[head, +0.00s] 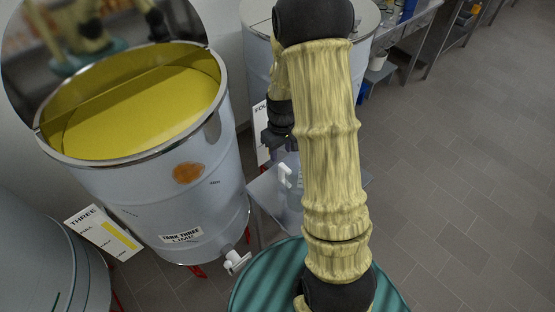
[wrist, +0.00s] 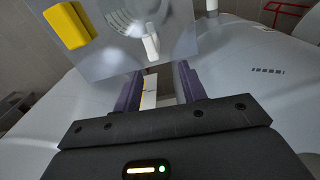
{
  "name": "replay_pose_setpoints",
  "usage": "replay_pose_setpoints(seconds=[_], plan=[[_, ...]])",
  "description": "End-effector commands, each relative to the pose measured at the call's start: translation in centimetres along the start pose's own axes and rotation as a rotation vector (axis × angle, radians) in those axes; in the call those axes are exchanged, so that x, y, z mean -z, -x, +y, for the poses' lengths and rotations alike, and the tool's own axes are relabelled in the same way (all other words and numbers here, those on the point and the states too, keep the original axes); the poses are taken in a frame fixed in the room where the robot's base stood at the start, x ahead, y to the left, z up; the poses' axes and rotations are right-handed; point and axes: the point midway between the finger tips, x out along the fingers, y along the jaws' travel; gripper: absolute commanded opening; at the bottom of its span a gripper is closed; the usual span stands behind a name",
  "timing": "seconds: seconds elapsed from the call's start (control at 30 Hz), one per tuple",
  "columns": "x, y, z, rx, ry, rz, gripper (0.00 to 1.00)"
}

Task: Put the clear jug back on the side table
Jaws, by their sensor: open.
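The clear jug (head: 292,200) appears to stand on the small grey side table (head: 264,196), partly hidden behind my arm in the head view. Its white handle (head: 285,175) faces left. In the wrist view the clear jug (wrist: 125,18) and its white handle (wrist: 151,46) show at the top, against the grey tabletop (wrist: 108,66). My gripper (head: 284,146) is above the table, close to the jug; the exact gap is unclear. In the wrist view the purple fingers of my gripper (wrist: 160,90) are apart, with nothing held between them.
A yellow block-like item (wrist: 68,25) is by the jug in the wrist view. Tank three (head: 150,190), open with yellow liquid, stands left of the table. Another tank (head: 257,45) stands behind. A teal round surface (head: 262,280) is in front. Floor at right is clear.

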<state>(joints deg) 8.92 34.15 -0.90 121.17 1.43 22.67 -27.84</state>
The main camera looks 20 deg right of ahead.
Motion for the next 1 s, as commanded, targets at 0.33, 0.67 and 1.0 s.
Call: replay_pose_setpoints(seconds=[0.33,0.67,1.0], plan=[[-4.8,9.1,-6.6,-0.029,-0.170,0.120,0.41],[-9.7,12.6,-10.2,-0.025,-0.291,0.196,0.41],[-9.8,12.6,-10.2,-0.024,-0.295,0.196,0.41]])
